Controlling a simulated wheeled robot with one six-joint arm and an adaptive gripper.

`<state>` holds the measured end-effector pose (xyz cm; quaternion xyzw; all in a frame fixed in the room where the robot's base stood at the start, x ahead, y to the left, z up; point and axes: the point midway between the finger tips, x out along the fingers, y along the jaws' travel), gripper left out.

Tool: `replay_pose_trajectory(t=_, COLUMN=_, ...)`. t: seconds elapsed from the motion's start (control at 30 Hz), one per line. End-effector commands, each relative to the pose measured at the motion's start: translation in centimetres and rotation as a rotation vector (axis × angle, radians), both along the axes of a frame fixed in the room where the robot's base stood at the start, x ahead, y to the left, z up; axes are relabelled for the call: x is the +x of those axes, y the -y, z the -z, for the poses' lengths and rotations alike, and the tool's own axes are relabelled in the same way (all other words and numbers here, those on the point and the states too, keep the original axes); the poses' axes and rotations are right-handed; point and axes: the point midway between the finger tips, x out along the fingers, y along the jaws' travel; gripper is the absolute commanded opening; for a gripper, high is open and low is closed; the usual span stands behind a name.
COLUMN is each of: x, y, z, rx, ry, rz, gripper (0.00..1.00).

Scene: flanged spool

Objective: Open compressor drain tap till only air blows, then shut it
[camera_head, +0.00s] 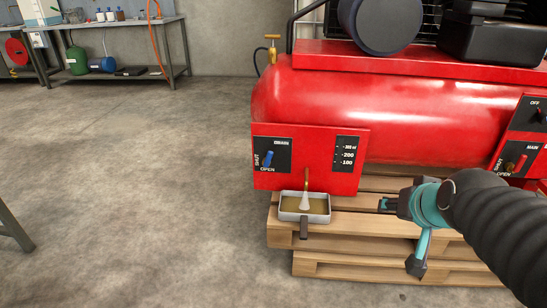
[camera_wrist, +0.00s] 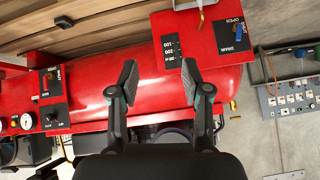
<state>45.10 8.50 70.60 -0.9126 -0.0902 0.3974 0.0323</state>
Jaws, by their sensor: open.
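The red compressor tank (camera_head: 390,105) lies on a wooden pallet. Its black drain panel (camera_head: 283,146) carries a blue tap lever (camera_head: 269,158), which points down towards the OPEN mark. The lever also shows in the wrist view (camera_wrist: 238,33). Below the panel, a thin brass-coloured outlet (camera_head: 306,178) gives off a pale, cone-shaped spray (camera_head: 305,200) into a grey tray (camera_head: 304,218). The tray holds brownish liquid. My gripper (camera_head: 383,205) is open and empty, right of the tray and apart from the lever. Its two fingers show in the wrist view (camera_wrist: 158,76).
A printed scale (camera_head: 347,154) sits right of the drain panel. Another panel with a red MAIN lever (camera_head: 517,163) is at the right. A brass fitting (camera_head: 272,48) stands behind the tank's left end. A workbench (camera_head: 120,25) is at the back left. The concrete floor (camera_head: 130,170) left of the pallet is clear.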

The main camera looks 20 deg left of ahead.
Motion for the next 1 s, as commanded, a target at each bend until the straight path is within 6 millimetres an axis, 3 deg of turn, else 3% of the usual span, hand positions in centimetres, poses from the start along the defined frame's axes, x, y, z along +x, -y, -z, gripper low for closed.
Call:
replay_pose_trajectory(t=0.03, x=2.2, y=-1.7, z=0.4, rx=0.02, ry=0.025, rz=-0.015, gripper=0.48)
replay_pose_trajectory(t=0.2, x=9.2, y=-7.5, z=0.7, rx=0.098, ry=0.145, rz=-0.035, gripper=0.48)
replay_pose_trajectory(t=0.5, x=18.5, y=-18.7, z=3.9, rx=0.215, ry=0.344, rz=-0.034, gripper=0.48)
replay_pose_trajectory(t=0.73, x=22.5, y=-27.0, z=8.8, rx=0.274, ry=0.493, rz=0.002, gripper=0.48)
replay_pose_trajectory(t=1.0, x=23.3, y=-34.6, z=15.7, rx=0.306, ry=0.657, rz=0.055, gripper=0.48)
